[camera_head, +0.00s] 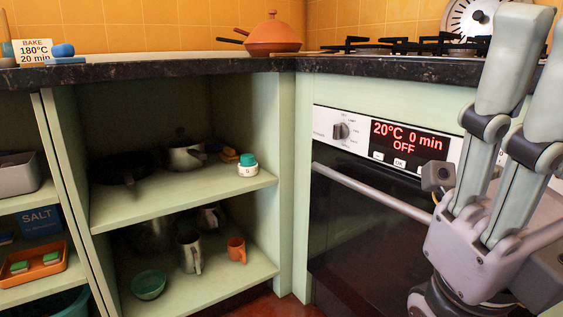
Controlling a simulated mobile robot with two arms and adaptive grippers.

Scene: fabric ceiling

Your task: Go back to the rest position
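My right gripper (538,45) is large and close at the right edge of the head view, its pale green-grey fingers pointing up. The fingers look straight and spread, with nothing seen between them; part of the hand is cut off by the picture edge. It stands in front of the right side of the oven (385,235), hiding part of its front. Whether it touches the oven or counter cannot be told. My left gripper is not in view.
A dark worktop (200,66) carries an orange pot (272,38) and a gas hob (400,45). The open cabinet below holds a white jar (248,168), an orange mug (236,249) and a green bowl (148,285). The oven's handle (370,190) sticks out. Its display reads OFF.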

